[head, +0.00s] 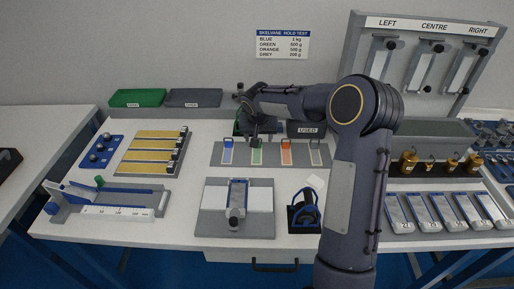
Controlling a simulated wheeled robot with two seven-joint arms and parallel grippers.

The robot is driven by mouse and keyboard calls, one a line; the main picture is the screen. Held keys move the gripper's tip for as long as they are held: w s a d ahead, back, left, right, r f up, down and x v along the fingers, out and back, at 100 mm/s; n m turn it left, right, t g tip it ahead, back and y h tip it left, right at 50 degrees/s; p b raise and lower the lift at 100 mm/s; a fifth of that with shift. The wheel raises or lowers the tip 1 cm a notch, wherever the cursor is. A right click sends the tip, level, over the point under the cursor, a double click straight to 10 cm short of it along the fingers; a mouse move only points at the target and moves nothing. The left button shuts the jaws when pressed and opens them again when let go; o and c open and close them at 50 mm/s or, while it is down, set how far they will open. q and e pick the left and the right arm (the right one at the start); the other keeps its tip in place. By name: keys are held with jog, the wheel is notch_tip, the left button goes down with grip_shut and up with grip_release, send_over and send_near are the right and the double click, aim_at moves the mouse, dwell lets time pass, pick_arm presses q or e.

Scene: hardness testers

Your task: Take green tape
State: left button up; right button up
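A grey holder (270,161) in the middle of the table bears a row of coloured strips: blue (228,153), green (256,156), orange (286,154) and pale grey (315,155). The green strip looks like the green tape. My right arm reaches in from the lower right, and its gripper (257,137) points down just above or at the top end of the green strip. The gripper hides that end. The fingers are small and dark, so I cannot tell whether they are open or touch the strip. My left gripper is not in view.
A box labelled USED (307,129) stands close behind the holder, partly hidden by my arm. A grey device (236,208) and a dark stand with blue loops (304,212) are in front. Brass weights (409,162) and a tall panel (428,62) are at right.

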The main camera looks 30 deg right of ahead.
jog(key=x, duration=0.4)
jog(key=shift+w+a+f, duration=0.1)
jog(key=shift+a+f, duration=0.05)
jog(key=shift+a, duration=0.1)
jog(key=shift+c, duration=0.4)
jog(key=c, duration=1)
